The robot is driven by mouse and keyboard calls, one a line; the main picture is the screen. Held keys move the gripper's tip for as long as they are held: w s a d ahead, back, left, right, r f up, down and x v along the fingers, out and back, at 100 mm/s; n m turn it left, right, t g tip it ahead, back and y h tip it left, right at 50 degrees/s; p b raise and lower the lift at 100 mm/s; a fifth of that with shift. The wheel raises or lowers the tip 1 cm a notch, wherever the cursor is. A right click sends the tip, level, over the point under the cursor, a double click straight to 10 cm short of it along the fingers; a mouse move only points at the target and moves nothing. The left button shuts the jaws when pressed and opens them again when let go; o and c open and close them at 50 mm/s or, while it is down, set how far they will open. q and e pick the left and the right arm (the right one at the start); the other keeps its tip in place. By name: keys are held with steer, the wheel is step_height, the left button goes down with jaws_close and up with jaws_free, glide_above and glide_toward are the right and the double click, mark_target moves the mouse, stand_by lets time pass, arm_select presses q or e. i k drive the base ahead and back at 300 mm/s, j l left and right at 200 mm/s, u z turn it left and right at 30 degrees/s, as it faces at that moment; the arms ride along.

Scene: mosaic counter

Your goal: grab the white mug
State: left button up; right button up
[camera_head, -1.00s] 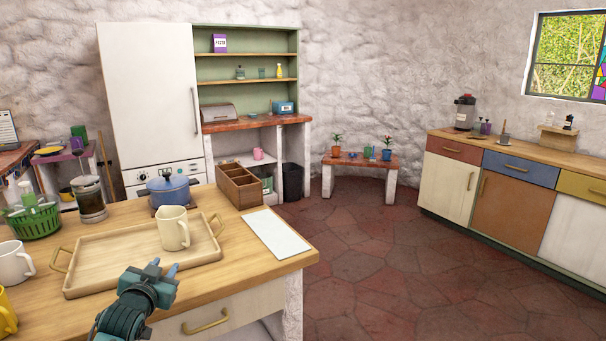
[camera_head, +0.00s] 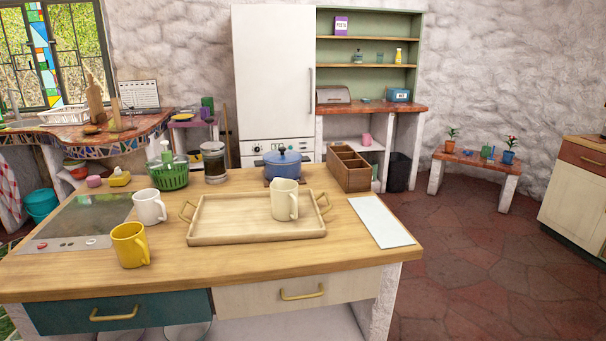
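A white mug (camera_head: 149,207) stands upright on the wooden counter (camera_head: 200,277), left of the wooden tray (camera_head: 257,240). A cream mug (camera_head: 284,200) stands upright on the tray, towards its right end. A yellow mug (camera_head: 130,245) stands on the counter in front of the white mug, closer to the front edge. Neither of my grippers shows in the head view now.
A dark cooktop (camera_head: 75,222) lies left of the white mug. A green basket (camera_head: 169,176) and a glass jar (camera_head: 214,162) stand behind it. A blue pot (camera_head: 282,163), a wooden box (camera_head: 349,169) and a white sheet (camera_head: 381,221) lie farther right.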

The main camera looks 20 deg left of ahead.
mark_target(150, 210)
steer(key=u, duration=0.4)
steer(key=j+u, duration=0.1)
steer(key=u, duration=0.65)
steer(key=i+j+u, duration=0.1)
steer(key=u, duration=0.3)
steer(key=i+j, duration=0.6)
steer(key=j, duration=0.1)
